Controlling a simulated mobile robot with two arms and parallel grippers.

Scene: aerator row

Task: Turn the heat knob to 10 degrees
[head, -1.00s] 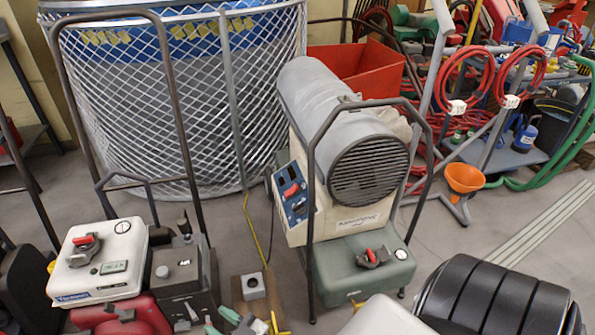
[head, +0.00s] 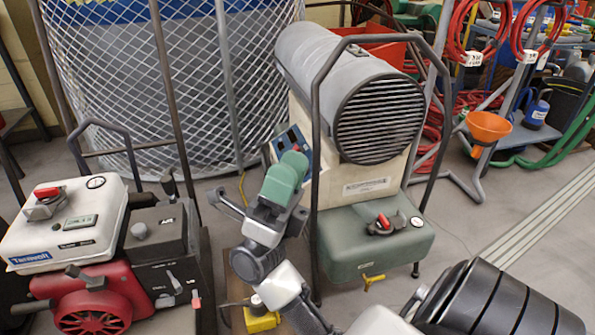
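The heater is a grey barrel on a cream body (head: 370,185) with a green tank below. Its blue control panel (head: 302,136) is on the left side of the body. My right gripper (head: 290,165), with green fingers, is in front of this panel and covers most of it. The heat knob is hidden behind the gripper, so its setting and any contact with the fingers cannot be seen. I cannot tell whether the fingers are open or shut. My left gripper is not in view.
A dark tube frame (head: 315,180) surrounds the heater, close to my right gripper. A red-and-white generator (head: 75,235) stands at left. A mesh cage (head: 110,110) is behind. An orange funnel (head: 488,127) and hoses are at right. Floor is clear right of the heater.

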